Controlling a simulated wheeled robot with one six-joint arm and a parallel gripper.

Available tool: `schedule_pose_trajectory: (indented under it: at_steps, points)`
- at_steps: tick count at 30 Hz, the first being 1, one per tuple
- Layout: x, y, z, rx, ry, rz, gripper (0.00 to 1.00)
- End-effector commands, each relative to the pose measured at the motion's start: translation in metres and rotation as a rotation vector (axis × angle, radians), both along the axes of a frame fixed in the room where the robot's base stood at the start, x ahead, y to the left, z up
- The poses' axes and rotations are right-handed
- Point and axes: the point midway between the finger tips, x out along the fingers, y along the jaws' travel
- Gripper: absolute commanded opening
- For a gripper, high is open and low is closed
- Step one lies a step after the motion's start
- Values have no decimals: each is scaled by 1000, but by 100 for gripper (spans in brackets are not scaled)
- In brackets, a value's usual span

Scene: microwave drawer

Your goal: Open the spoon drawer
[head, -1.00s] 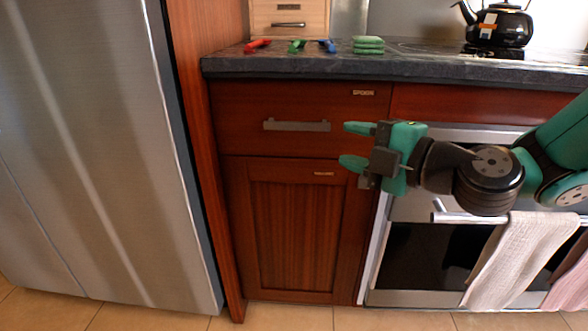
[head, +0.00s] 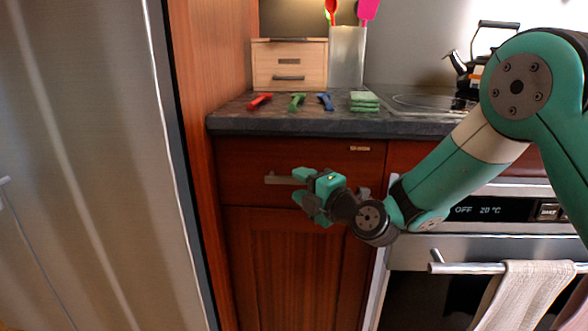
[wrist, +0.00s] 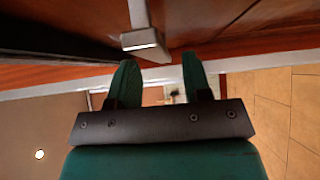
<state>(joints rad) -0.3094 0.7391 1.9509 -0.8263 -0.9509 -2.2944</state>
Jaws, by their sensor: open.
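The spoon drawer (head: 240,160) is the reddish-brown upper front below the counter, with a small label (head: 360,148) at its upper right. It looks shut. Its grey bar handle (head: 277,180) is horizontal; its right part is hidden behind my gripper (head: 300,187). My gripper is open and empty in front of the handle. In the wrist view the handle (wrist: 143,38) ends just ahead of and between the tips of my two green fingers (wrist: 159,62). I cannot tell whether a finger touches it.
A cabinet door (head: 295,265) is below the drawer. The steel fridge (head: 90,160) stands at left. The oven (head: 480,245) with its bar handle and towel (head: 530,290) is at right. The counter (head: 300,122) holds small coloured items, a wooden drawer box (head: 290,65) and a kettle (head: 468,72).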

Motion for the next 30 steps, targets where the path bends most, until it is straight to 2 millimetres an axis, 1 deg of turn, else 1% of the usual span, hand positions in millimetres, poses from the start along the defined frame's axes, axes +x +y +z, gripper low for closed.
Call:
schedule_pose_trajectory:
  at_steps: [1,3,6,17,18,20,21,23,30]
  points:
    - [5,6,2,-1,-1,3,45]
    - [12,12,1,-1,-1,3,45]
    - [18,17,0,-1,1,1,45]
    - [21,20,-1,0,1,0,45]
    - [21,20,-1,0,1,0,36]
    - [21,20,-1,0,1,0,22]
    - [21,20,-1,0,1,0,12]
    - [21,20,-1,0,1,0,0]
    - [21,19,-1,0,1,0,0]
